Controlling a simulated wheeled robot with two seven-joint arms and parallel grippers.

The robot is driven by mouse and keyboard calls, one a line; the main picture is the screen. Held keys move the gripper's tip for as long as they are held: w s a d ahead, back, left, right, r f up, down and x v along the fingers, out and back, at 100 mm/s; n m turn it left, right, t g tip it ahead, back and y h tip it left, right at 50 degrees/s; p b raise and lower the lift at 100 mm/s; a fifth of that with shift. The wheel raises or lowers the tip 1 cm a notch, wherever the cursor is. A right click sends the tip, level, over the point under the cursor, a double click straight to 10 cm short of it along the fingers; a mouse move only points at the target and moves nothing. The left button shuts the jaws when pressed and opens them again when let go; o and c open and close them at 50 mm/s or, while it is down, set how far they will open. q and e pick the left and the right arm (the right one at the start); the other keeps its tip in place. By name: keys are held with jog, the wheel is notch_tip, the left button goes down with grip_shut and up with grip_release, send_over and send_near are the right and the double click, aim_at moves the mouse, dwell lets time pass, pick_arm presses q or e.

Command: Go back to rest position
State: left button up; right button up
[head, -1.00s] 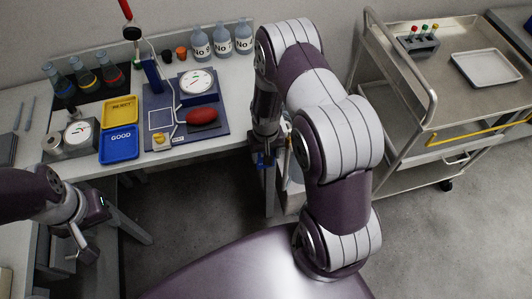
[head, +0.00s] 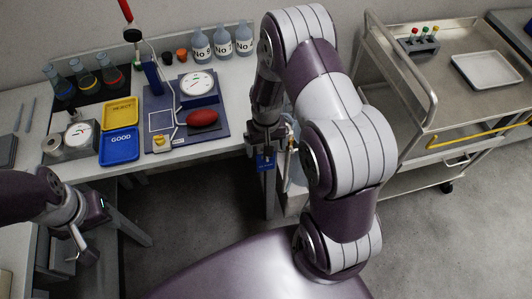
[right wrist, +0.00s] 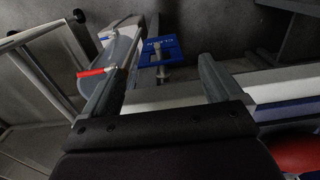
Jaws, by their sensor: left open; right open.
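My right arm stretches over the middle of the head view, and its gripper (head: 265,146) points down by the bench's front edge. The right wrist view shows that gripper (right wrist: 158,52) with its two fingers wide apart and nothing held. A blue block with white lettering (right wrist: 158,51) on a metal screw shows beyond the fingers, apart from them; it also shows below the gripper in the head view (head: 265,162). My left gripper (head: 86,250) is open and empty at the lower left, beside the bench front. Its fingers are small in view.
A metal cart (head: 432,110) stands at right. A red-handled item (right wrist: 92,71) shows near the right gripper. Floor between is clear.

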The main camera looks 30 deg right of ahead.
notch_tip(320, 180, up, 8)
jog(key=f, duration=0.1)
jog(key=s+a+r+n, duration=0.1)
jog(key=s+a+r, duration=0.1)
jog(key=s+r, duration=0.2)
jog(key=s+a+r+n+t, duration=0.1)
jog(key=s+a+r, duration=0.2)
jog(key=s, duration=0.3)
jog(key=shift+a+r+n, duration=0.3)
jog(key=shift+r+n, duration=0.1)
jog(key=shift+r, duration=0.45)
dwell(1.1)
